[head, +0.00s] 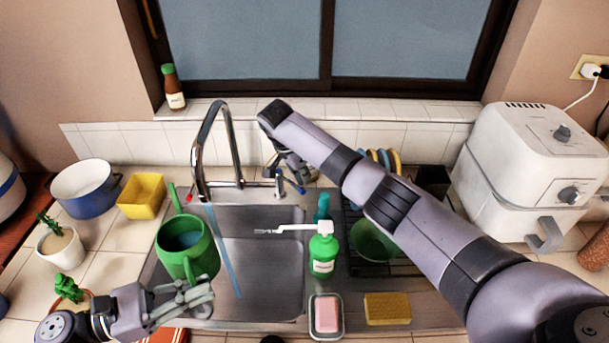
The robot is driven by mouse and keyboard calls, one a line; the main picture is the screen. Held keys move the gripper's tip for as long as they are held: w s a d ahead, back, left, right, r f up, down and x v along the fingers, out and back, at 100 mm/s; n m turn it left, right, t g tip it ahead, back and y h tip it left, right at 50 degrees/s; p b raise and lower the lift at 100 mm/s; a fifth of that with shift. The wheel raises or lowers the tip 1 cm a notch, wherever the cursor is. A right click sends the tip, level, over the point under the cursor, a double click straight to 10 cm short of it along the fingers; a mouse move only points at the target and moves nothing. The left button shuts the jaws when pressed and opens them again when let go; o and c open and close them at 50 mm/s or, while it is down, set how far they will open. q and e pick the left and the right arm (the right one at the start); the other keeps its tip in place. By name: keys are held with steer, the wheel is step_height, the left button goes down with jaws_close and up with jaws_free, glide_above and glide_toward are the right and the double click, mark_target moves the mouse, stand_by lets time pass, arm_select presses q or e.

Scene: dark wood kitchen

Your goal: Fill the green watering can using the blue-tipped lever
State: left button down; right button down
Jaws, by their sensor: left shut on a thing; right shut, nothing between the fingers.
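The green watering can (188,262) is held over the left part of the sink, with its spout toward the faucet. Bluish water shows inside its open top. My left gripper (200,296) is shut on the can's near side. The chrome faucet (211,140) arches over the sink, and a blue stream of water (222,250) runs from it, passing right of the can in the picture. The blue-tipped lever (296,185) stands right of the faucet base. My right gripper (292,168) is shut and empty, just above and beside this lever; I cannot tell if they touch. A red-tipped lever (188,197) is at left.
A green soap bottle (323,255), a pink sponge dish (326,315) and a yellow sponge (387,308) sit right of the sink (270,222). A dish rack with a green bowl (372,243) lies under my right arm. A yellow container (141,196) and blue pot (84,190) stand left.

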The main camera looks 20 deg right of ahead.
mark_target(296, 189)
steer(key=shift+s+a+m, duration=0.15)
steer(key=shift+m, duration=0.15)
steer(key=shift+s+a+m+g, duration=0.3)
steer(key=shift+a+m, duration=0.25)
steer(key=shift+m, duration=0.15)
steer(key=shift+s+a+m+g, duration=0.15)
steer(key=shift+a+m+g, duration=0.15)
steer(key=shift+a+m, duration=0.35)
steer(key=shift+s+a+m+g, duration=0.1)
steer(key=shift+a+m+g, duration=0.25)
steer(key=shift+m, duration=0.4)
steer(key=a+m+g, duration=0.1)
steer(key=a+m, duration=0.1)
steer(key=m, duration=0.1)
steer(key=shift+s+a, duration=0.1)
steer(key=shift+a, duration=0.15)
